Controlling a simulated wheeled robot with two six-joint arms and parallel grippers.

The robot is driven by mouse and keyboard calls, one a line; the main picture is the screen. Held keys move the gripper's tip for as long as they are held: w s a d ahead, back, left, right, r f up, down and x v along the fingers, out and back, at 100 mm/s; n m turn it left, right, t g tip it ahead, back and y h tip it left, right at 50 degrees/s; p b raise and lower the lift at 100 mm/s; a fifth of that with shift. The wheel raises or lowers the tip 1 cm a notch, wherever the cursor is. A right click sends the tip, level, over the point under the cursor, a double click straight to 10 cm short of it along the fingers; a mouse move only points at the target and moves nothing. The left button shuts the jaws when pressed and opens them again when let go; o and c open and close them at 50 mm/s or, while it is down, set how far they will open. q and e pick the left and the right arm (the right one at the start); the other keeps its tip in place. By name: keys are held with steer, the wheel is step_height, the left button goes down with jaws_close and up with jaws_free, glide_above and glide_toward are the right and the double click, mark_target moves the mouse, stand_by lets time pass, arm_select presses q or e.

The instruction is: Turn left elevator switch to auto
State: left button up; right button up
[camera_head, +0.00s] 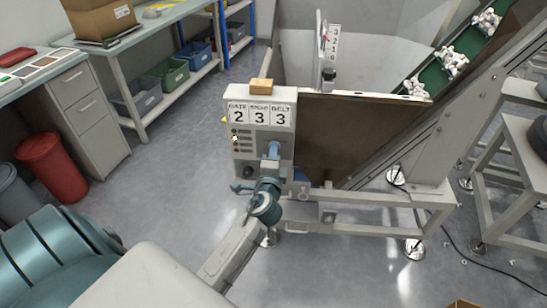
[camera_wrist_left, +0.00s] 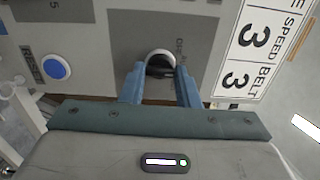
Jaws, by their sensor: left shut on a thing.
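The left elevator's grey control box (camera_head: 285,117) stands upright in the middle of the head view, with number cards reading gate 2, speed 3, belt 3. My left gripper (camera_head: 273,150) is up against its front face and hides part of it. In the left wrist view the switch (camera_wrist_left: 160,60) is a dark knob with a pale, shiny ring on a dark grey plate. The blue fingertips of my left gripper (camera_wrist_left: 160,82) are at either side of the knob and closed on it. Lettering beside the knob is too small to read. My right gripper is not in view.
A blue button (camera_wrist_left: 57,67) is on the same panel. A green conveyor belt (camera_head: 455,66) with white parts rises at the right. A red bin (camera_head: 53,165) and drawers (camera_head: 88,105) stand at the left. The floor between is clear.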

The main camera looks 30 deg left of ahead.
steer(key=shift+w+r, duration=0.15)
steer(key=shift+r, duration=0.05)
arm_select(q)
steer(key=o, duration=1)
steer(key=shift+s, duration=0.1)
steer(key=b+v, duration=0.1)
steer(key=v, duration=0.9)
steer(key=shift+s+d+b, duration=0.2)
steer(key=shift+s+b, duration=0.1)
steer(key=shift+b, duration=0.05)
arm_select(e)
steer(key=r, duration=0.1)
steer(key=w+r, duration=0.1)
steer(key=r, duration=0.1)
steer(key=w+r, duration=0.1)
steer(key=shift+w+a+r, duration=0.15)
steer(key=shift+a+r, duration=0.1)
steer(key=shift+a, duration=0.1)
